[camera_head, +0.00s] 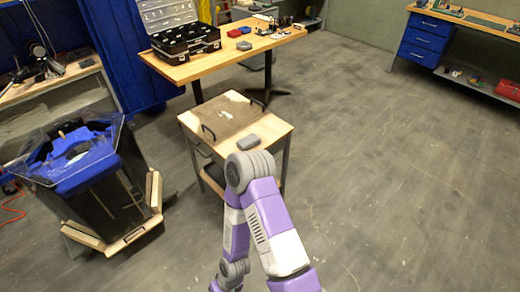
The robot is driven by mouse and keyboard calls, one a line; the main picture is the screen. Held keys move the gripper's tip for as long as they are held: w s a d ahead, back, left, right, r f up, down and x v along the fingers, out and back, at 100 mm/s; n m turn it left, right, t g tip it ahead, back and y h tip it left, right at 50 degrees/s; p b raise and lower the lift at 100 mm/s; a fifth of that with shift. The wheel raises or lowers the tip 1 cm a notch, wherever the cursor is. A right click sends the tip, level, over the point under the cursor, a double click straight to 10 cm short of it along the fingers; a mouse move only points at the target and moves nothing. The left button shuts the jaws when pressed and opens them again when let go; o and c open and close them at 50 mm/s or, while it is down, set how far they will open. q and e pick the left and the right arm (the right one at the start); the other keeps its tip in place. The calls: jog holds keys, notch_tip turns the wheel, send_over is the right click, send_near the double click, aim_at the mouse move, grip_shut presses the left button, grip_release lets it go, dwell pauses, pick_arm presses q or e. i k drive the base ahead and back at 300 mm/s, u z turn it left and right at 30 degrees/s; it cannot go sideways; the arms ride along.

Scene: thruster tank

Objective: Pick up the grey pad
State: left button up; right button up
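A small grey pad (248,142), flat with rounded corners, lies on the front right part of the small wooden cart top (274,136). One of my arms, purple and white with a grey joint, rises from the bottom middle and bends just in front of the cart, with its grey joint close below the pad in the picture. I cannot tell which arm it is. Neither gripper is visible.
A brown board (222,115) with dark handles lies on the cart. Behind stands a wooden table (205,65) with an open black toolbox (185,38) and small items. A clear tank (75,155) with blue parts stands left. The floor on the right is clear.

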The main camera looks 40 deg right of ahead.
aim_at(248, 143)
jog(key=z, duration=0.7)
jog(key=i, duration=0.4)
jog(key=z, duration=1.6)
